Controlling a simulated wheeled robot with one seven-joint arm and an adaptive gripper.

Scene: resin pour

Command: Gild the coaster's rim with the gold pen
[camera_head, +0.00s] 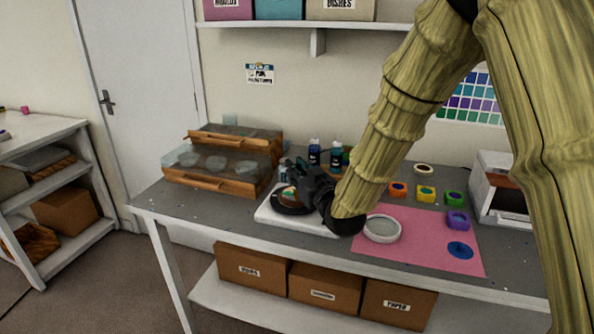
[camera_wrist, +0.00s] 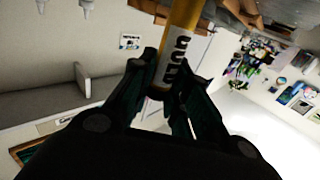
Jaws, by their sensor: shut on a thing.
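My gripper (camera_wrist: 172,88) is shut on a yellow pen (camera_wrist: 183,17) with a white, dark-lettered label, seen in the wrist view. In the head view my gripper (camera_head: 300,178) is low over a round black stand on a white board (camera_head: 318,228). A small brown and teal round piece, which looks like the coaster (camera_head: 288,194), sits on the stand, partly hidden by my gripper. I cannot make out the pen in the head view, nor whether its tip touches the rim.
A wooden case with a clear lid (camera_head: 213,158) stands left of the board. Dark bottles (camera_head: 314,152) stand behind my gripper. A pink mat (camera_head: 425,250) with a round pale dish (camera_head: 382,229) lies to the right. Coloured pots (camera_head: 426,194) and a white box-like machine (camera_head: 498,180) are further right.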

